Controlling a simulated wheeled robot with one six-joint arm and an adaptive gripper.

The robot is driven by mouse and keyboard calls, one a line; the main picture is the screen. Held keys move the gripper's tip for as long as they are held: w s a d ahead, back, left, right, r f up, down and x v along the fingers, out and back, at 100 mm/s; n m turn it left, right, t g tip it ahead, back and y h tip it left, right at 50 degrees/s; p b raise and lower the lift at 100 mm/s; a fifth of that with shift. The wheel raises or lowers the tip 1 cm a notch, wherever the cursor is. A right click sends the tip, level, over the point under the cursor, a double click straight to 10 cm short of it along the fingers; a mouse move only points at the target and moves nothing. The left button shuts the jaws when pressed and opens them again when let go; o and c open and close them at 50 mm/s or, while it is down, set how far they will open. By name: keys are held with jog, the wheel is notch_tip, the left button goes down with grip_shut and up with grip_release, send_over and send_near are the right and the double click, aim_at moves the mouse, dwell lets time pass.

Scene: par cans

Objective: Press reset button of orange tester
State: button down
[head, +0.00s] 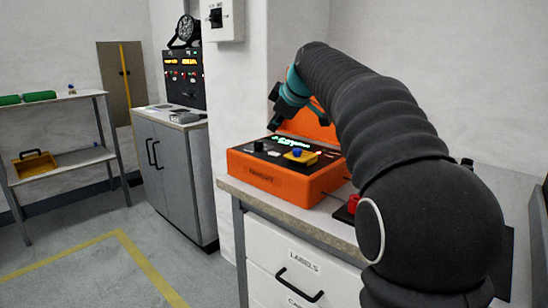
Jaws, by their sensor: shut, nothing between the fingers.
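The orange tester (270,177) stands on a bench with drawers at the centre of the head view. Its lid is raised behind it. Its dark top panel carries a lit green display (287,141), a black knob (258,146) and a yellow part (301,157) with a dark blue piece on it. I cannot tell which control is the reset button. My gripper (273,114) is shut and empty, above the back left of the tester's panel and apart from it. My arm reaches in from the right and hides part of the lid and the right side of the bench.
The bench (232,188) has a drawer marked LABELS (304,262). A red object (353,203) sits right of the tester, partly behind my arm. A wall switch box (222,18) hangs above left. A grey cabinet (175,170) and shelf (62,163) stand left; the floor between is clear.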

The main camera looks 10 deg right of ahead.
aim_at(275, 154)
jog(key=shift+f+b, duration=1.6)
jog(key=shift+f, duration=0.65)
jog(key=shift+f, duration=0.1)
jog(key=shift+f+b, duration=0.3)
jog(key=shift+b, duration=0.05)
jog(key=shift+f+b, duration=0.3)
jog(key=shift+f, duration=0.1)
jog(key=shift+r, duration=0.15)
dwell(0.5)
jog(key=shift+r+p, duration=0.65)
jog(key=shift+p, duration=0.05)
jog(key=shift+r+p, duration=2.2)
jog(key=shift+r, duration=0.35)
